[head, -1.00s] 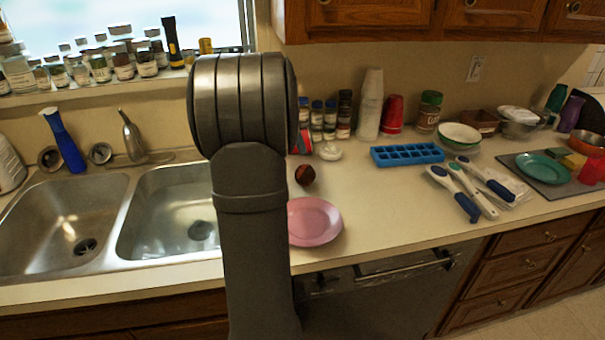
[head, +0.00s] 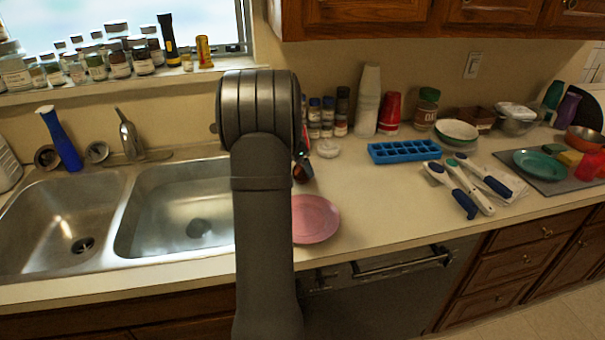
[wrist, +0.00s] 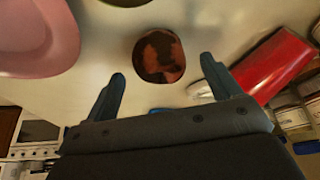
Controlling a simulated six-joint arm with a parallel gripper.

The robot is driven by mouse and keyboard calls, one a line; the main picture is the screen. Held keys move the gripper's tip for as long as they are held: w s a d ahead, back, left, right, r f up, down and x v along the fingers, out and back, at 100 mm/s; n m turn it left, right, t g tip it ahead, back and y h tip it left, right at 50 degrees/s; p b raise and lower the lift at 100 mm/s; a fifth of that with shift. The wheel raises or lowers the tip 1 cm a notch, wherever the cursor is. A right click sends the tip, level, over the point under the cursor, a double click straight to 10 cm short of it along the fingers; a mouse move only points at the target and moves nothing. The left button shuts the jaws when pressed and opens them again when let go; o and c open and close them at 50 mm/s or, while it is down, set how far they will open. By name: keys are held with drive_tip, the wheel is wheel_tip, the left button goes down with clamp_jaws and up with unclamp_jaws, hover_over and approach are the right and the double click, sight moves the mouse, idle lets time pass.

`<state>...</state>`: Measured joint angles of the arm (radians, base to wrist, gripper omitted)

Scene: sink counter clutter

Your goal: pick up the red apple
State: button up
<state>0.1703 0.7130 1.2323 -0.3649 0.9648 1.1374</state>
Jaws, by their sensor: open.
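The dark red, mottled apple (wrist: 159,56) is on the pale counter in the wrist view, just beyond and between my fingertips. In the head view the apple (head: 302,174) shows only in part, beside my arm, which covers the rest. My gripper (wrist: 162,72) is open, with one dark finger on each side and nothing between them. The apple looks apart from both fingers; the exact gap is hard to tell. In the head view my arm hides most of the gripper.
A pink plate (head: 315,219) lies in front of the apple, near the counter edge. A red container (wrist: 272,66) stands close to the right finger in the wrist view. The sink (head: 180,215) is to the left. A blue ice tray (head: 405,151) lies right; the counter between is clear.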

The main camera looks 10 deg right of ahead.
drive_tip(key=x, duration=0.4)
drive_tip(key=shift+f, duration=0.3)
drive_tip(key=c, duration=1.2)
drive_tip(key=shift+o, duration=0.2)
drive_tip(key=shift+r, duration=0.15)
wheel_tip(320, 180, up, 4)
drive_tip(key=s+d+r, duration=0.6)
drive_tip(key=s+d, duration=0.2)
drive_tip(key=shift+s+r, duration=0.3)
drive_tip(key=shift+r, duration=0.1)
